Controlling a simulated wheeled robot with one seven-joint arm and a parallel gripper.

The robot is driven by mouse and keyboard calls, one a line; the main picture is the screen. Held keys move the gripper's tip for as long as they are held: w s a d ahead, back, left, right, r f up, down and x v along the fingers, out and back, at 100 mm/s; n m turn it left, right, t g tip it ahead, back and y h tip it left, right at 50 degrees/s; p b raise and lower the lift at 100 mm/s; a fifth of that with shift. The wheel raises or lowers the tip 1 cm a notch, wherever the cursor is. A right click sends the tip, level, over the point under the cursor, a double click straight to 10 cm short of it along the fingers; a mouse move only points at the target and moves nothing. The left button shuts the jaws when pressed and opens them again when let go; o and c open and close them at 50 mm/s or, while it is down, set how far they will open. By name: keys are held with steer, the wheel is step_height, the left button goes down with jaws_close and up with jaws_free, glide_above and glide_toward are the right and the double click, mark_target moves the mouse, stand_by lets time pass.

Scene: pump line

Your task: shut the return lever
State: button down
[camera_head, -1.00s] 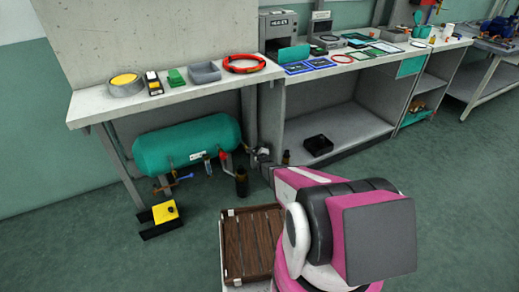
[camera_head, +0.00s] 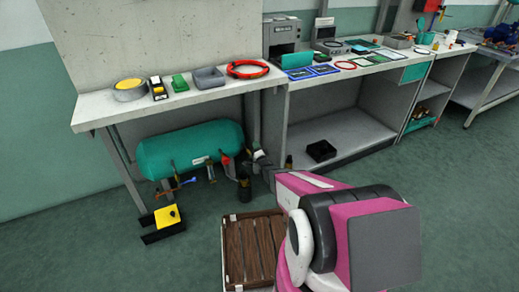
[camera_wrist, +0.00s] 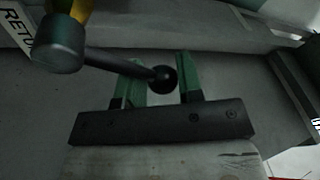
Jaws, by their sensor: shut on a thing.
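In the wrist view, the return lever (camera_wrist: 112,65) is a dark rod running from a thick round hub (camera_wrist: 60,45) at the upper left to a black ball knob (camera_wrist: 163,80). A partly cut-off label beside the hub reads "RETU". My gripper (camera_wrist: 163,88) has its green fingers on either side of the knob and is shut on it. In the head view, my gripper (camera_head: 262,160) is small, low beside the right end of the green tank (camera_head: 190,148); the lever cannot be made out there.
The bench top (camera_head: 110,112) overhangs the tank, with a leg close by my gripper. A red-handled valve (camera_head: 225,158) and a dark bottle (camera_head: 244,188) are just left of it. A wooden crate (camera_head: 250,250) stands on the floor in front.

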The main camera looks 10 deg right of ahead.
steer(key=n, duration=0.1)
steer(key=a+n+y, duration=0.1)
steer(key=n, duration=0.1)
steer(key=a+r+n+y, duration=0.1)
steer(key=shift+s+a+n, duration=0.2)
steer(key=shift+s+n, duration=0.1)
steer(key=shift+s, duration=0.1)
steer(key=shift+s+a+n+g+y, duration=0.15)
steer(key=shift+a+n+y, duration=0.3)
steer(key=shift+n, duration=0.45)
steer(key=shift+s+a+n+g+y, duration=0.15)
steer(key=shift+a+n+y, duration=0.25)
steer(key=shift+n, duration=0.5)
steer(key=shift+f, duration=0.1)
steer(key=c, duration=0.8)
jaws_free()
steer(key=shift+d, duration=0.15)
